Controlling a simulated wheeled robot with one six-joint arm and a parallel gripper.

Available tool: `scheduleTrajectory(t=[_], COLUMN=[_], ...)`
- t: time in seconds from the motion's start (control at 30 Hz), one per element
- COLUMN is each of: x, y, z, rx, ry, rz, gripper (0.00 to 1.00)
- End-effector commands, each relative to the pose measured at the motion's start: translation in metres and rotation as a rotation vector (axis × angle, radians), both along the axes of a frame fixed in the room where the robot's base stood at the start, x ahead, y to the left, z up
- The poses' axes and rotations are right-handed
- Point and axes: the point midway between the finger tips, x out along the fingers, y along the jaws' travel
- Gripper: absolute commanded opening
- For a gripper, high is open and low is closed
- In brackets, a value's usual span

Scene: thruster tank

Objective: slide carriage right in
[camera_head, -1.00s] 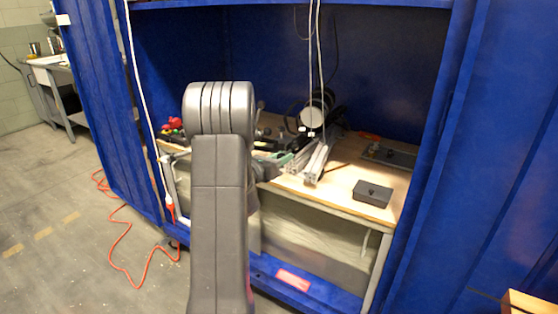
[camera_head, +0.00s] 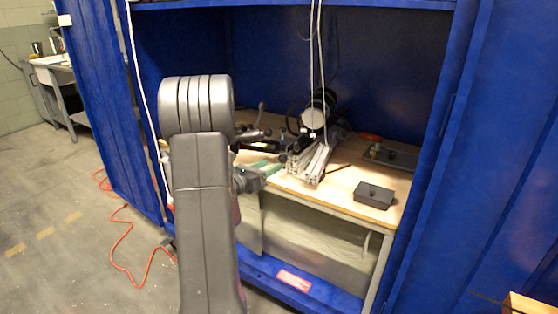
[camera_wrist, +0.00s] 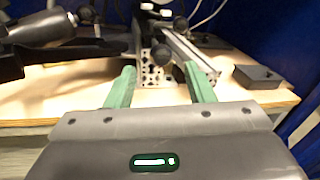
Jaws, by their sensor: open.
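A silver extrusion rail assembly (camera_head: 312,162) lies on the wooden workbench, its near end facing me; it also shows in the wrist view (camera_wrist: 190,58). A black cylinder with a pale round face (camera_head: 313,118) stands toward its far part. I cannot tell clearly which part is the carriage. In the wrist view a black knob (camera_wrist: 160,53) and a silver perforated end plate (camera_wrist: 155,74) appear between my fingers. My gripper (camera_wrist: 161,78) has green fingers, open and apparently empty, short of the rail end. In the head view my gripper (camera_head: 268,168) is left of the rail, partly hidden by my arm.
A small black box (camera_head: 373,195) sits at the bench's front right, and a dark flat plate (camera_head: 398,157) lies behind it. Cables (camera_head: 316,50) hang above the rail. Blue walls enclose the bench on both sides. Bare wood (camera_head: 340,185) lies between rail and box.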

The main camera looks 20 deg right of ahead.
Motion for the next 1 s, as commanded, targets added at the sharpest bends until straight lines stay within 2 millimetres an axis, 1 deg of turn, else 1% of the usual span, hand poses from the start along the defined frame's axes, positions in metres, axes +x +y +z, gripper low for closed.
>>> scheduleTrajectory(t=[0.03,0.1,0.2,0.3,0.4,0.8,0.93,1.0], x=[-0.005,-0.012,-0.02,-0.025,-0.028,-0.029,-0.026,-0.023], y=[0.013,0.026,0.041,0.05,0.056,0.057,0.051,0.043], z=[0.001,0.001,0.001,0.0,0.0,0.0,0.0,-0.001], rx=[0.0,0.0,-0.001,0.0,0.0,-0.001,-0.001,-0.001], ry=[0.002,0.002,0.002,0.001,0.0,-0.001,0.0,0.0], rz=[0.005,0.005,0.003,0.001,0.001,-0.001,-0.003,-0.004], gripper=[0.49,0.49,0.49,0.49,0.49,0.49,0.49,0.49])
